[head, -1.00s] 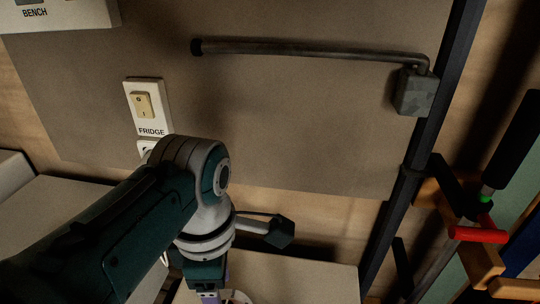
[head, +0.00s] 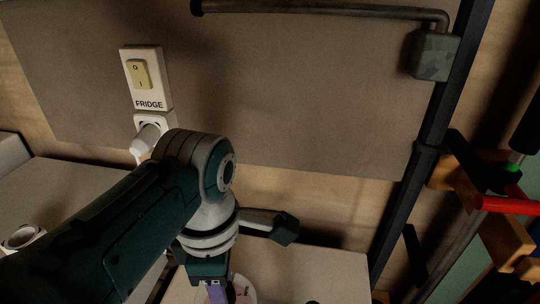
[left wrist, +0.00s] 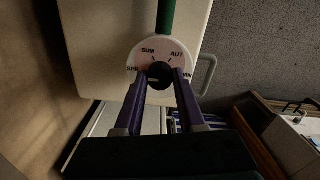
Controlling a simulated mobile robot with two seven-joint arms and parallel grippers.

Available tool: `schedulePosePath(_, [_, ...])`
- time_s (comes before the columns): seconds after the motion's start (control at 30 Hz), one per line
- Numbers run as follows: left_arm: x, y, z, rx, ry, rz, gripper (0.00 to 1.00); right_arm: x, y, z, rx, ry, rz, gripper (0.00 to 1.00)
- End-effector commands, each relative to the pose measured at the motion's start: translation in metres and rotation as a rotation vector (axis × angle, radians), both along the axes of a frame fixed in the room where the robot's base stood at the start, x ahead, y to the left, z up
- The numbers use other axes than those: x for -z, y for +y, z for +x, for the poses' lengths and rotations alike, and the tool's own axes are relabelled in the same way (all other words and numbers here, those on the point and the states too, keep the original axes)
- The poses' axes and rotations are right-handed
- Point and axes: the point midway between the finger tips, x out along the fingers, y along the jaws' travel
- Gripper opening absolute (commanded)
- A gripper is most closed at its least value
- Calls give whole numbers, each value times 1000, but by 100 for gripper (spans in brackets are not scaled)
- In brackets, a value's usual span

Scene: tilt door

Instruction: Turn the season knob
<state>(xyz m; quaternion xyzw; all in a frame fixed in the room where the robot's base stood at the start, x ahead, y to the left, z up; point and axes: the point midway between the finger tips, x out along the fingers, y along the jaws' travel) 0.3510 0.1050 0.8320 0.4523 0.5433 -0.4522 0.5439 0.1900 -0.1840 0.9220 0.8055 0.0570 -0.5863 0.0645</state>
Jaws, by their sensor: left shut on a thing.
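The season knob is a dark round knob (left wrist: 160,76) on a pale dial (left wrist: 141,54). The dial is marked SUM and AUT along the top, with SPR at the left and WIN at the right partly covered by my fingers. My left gripper (left wrist: 160,80) has its two purple fingers on either side of the knob, shut on it. In the head view the left gripper's purple fingers (head: 216,292) show at the bottom edge, in front of part of the dial (head: 243,290). The knob itself is hidden there. My right gripper is in neither view.
A FRIDGE switch (head: 140,76) and a plugged socket (head: 148,134) are on the wall. A grey metal bar (head: 330,13) runs to a dark post (head: 430,140). A red-handled tool (head: 507,205) hangs at the right. A green rod (left wrist: 166,15) stands above the dial.

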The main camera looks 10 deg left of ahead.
Motion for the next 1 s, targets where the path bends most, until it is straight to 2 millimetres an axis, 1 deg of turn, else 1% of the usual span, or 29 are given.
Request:
schedulePosePath(0.03, [0, 0, 0, 0, 1, 0, 25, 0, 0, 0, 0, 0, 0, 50])
schedulePosePath(0.2, [0, 0, 0, 0, 1, 0, 6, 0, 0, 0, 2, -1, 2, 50])
schedulePosePath(0.27, [0, 0, 0, 0, 1, 0, 0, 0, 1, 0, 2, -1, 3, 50])
schedulePosePath(0.67, [-1, 0, 0, 24, 1, 0, 0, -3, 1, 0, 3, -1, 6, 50])
schedulePosePath(0.87, [-2, 0, 0, 112, 2, 0, 0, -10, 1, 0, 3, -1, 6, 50])
schedulePosePath(1.0, [-2, 0, -1, 217, 3, 1, 0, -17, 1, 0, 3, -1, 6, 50])
